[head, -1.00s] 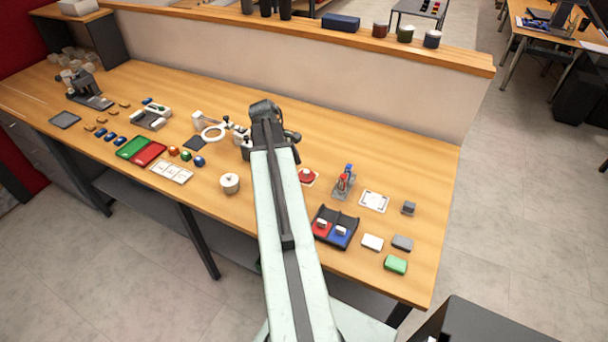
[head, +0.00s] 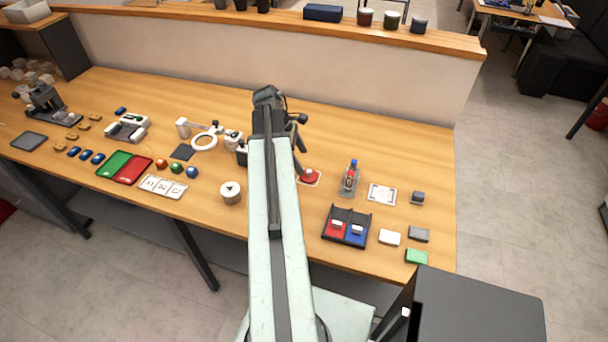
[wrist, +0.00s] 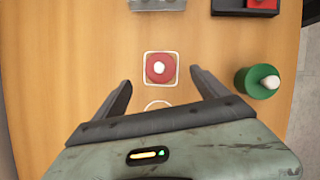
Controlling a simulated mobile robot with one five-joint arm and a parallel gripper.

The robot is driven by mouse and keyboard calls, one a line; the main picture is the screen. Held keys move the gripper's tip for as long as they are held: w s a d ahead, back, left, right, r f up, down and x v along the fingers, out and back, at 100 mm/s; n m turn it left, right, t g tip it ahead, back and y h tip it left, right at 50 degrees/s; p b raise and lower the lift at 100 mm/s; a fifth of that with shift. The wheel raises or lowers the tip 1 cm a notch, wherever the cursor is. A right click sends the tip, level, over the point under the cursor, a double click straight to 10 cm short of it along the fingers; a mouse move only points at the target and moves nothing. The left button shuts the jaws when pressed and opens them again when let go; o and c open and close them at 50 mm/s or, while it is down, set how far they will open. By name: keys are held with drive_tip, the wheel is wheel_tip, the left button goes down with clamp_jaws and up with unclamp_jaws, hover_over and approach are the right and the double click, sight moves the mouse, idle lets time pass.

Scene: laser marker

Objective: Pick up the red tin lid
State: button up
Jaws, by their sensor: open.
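The red tin lid (wrist: 160,68), round with a pale knob, lies flat on a white-edged square on the wooden bench. In the head view it shows just right of my arm (head: 308,176). My gripper (wrist: 161,78) is open and empty. In the wrist view its two dark fingers stand apart, left and right, with the lid between and slightly beyond their tips. No contact shows; the height gap cannot be told. In the head view my gripper is partly hidden behind my arm.
A green pot with a white knob (wrist: 258,81) stands right of my gripper in the wrist view. A black tray (head: 352,212) with red and blue compartments and a small stand (head: 350,179) lie right of the lid. A white pot (head: 231,192) stands left of my arm.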

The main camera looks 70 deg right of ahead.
sight(309, 174)
drive_tip(key=b+x, duration=0.5)
drive_tip(key=x, duration=0.2)
drive_tip(key=shift+w+f+b, duration=0.1)
drive_tip(key=shift+b, duration=0.3)
drive_tip(key=c, duration=1.4)
